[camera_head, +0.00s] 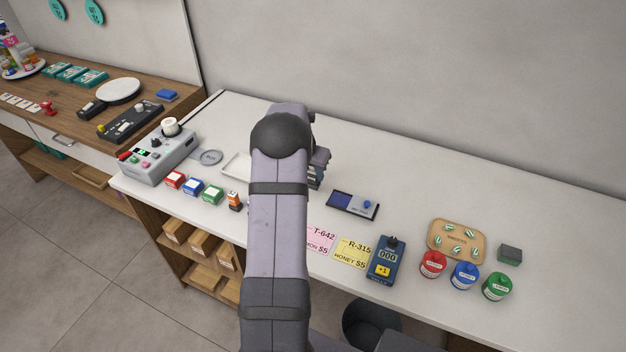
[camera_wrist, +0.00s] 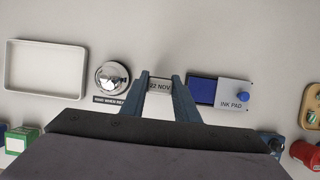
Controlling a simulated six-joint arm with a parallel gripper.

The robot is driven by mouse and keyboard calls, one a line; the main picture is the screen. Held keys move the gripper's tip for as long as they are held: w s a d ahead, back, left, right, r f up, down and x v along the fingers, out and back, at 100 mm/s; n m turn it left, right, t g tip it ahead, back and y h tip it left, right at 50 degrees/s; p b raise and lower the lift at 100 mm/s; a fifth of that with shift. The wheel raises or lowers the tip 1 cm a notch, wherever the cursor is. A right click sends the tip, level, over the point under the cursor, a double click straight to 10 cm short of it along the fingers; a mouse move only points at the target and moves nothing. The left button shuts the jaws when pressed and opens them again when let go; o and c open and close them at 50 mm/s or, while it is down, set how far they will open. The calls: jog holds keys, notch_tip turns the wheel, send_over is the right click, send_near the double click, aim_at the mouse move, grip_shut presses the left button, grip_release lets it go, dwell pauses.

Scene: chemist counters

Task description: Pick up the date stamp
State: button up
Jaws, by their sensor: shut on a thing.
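My gripper (camera_wrist: 160,78) is shut on the date stamp (camera_wrist: 160,87), a small grey block that reads "22 NOV" between the two fingers in the wrist view. Most of the stamp's body is hidden, and I cannot tell whether it touches the counter. In the head view my gripper (camera_head: 318,170) shows partly behind my arm, left of the ink pad, and the stamp cannot be made out there.
The ink pad (camera_wrist: 203,91) lies close to the right finger, its lid with a blue knob. A silver bell (camera_wrist: 112,77) stands left of the fingers, with a white tray (camera_wrist: 45,68) farther left. The counter (camera_head: 420,190) behind the ink pad is clear.

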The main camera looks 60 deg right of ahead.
notch_tip(320, 180, up, 7)
jog(key=shift+r+b, duration=0.15)
jog(key=shift+b, duration=0.7)
jog(key=o, duration=0.6)
jog(key=c, duration=0.4)
jog(key=shift+o, duration=0.7)
jog(key=shift+s+d+r+p, duration=0.15)
jog(key=shift+s+r+p, duration=0.2)
jog(key=shift+r+p, duration=0.15)
jog(key=shift+c, duration=0.2)
jog(key=s+r+m+p, duration=0.1)
jog(key=s+r+p, duration=0.1)
jog(key=s+p, duration=0.55)
jog(key=shift+n, duration=0.5)
jog(key=shift+s+f+p, duration=0.25)
jog(key=shift+f+p, duration=0.1)
jog(key=shift+f, duration=0.5)
jog(key=shift+s+f+p, duration=0.3)
jog(key=shift+f, duration=0.5)
jog(key=shift+s+f+p, duration=0.25)
jog(key=shift+f+p, duration=0.1)
jog(key=shift+f, duration=0.5)
